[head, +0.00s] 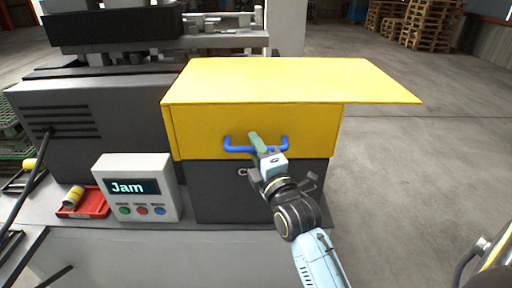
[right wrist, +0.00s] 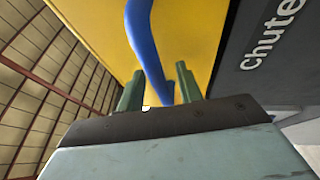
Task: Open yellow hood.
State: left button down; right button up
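The yellow hood (head: 205,130) sits down over a dark grey box at the machine's right end. Its flat top reaches out past the right side. A blue bar handle (head: 237,149) is fixed on its front face. My right gripper (head: 255,138) is at the middle of this handle. In the right wrist view the two green fingers (right wrist: 158,85) stand apart, with the blue handle (right wrist: 145,40) running between them, nearer the right finger. Whether either finger touches it I cannot tell. My left gripper is not in view.
A grey control box (head: 133,163) with a "Jam" display and several buttons stands left of the hood. A red tray (head: 95,203) with a yellowish cylinder lies further left. Open concrete floor (head: 400,170) lies to the right, with pallets (head: 432,25) far behind.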

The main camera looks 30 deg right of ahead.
jog(key=shift+c, duration=0.5)
grip_shut()
